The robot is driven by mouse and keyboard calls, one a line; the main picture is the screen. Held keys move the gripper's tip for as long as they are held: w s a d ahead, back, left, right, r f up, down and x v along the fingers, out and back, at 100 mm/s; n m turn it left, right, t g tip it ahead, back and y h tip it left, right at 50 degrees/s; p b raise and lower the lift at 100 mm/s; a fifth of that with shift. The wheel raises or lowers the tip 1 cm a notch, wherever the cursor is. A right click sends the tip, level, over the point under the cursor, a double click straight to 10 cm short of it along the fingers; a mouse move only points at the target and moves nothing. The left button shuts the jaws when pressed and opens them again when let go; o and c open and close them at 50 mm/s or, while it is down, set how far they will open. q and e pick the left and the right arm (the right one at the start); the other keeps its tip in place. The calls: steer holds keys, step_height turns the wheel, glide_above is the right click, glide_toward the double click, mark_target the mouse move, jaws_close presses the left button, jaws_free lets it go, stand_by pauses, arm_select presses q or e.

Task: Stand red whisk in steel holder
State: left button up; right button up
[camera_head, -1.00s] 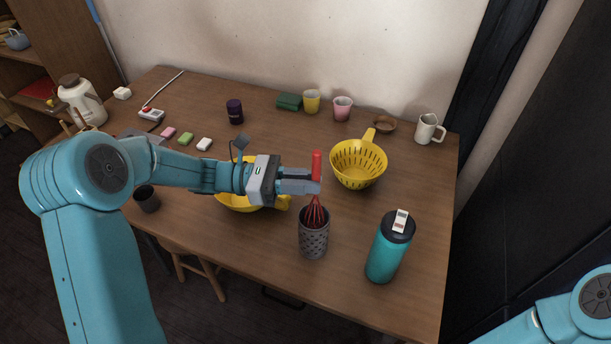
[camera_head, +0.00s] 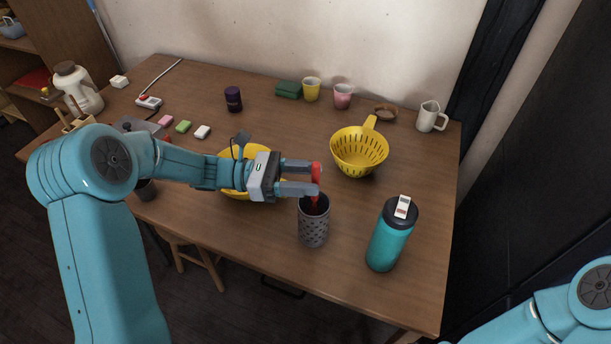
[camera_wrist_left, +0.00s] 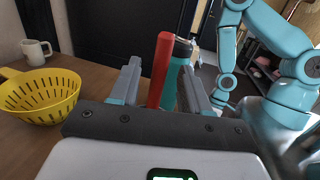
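The red whisk (camera_head: 316,174) stands in the grey perforated steel holder (camera_head: 313,228) in the head view. Its handle sticks up above the rim and its wires are down inside, mostly hidden. My left gripper (camera_head: 313,178) is open around the handle, just above the holder. In the left wrist view the red handle (camera_wrist_left: 159,70) stands between the two spread fingers (camera_wrist_left: 163,82), with a gap on each side. The holder is not visible there. My right gripper is not in view; only part of that arm shows.
A teal bottle (camera_head: 389,240) stands right of the holder. A yellow colander (camera_head: 359,152) is behind it, and another yellow bowl (camera_head: 236,190) lies partly behind my left arm. A white mug (camera_head: 431,117) stands at the far right. The front table edge is close to the holder.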

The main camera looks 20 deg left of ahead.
arm_select(q)
steer(key=v, duration=1.6)
steer(key=shift+a+b, duration=0.15)
steer(key=shift+b, duration=0.25)
steer(key=shift+s, duration=0.1)
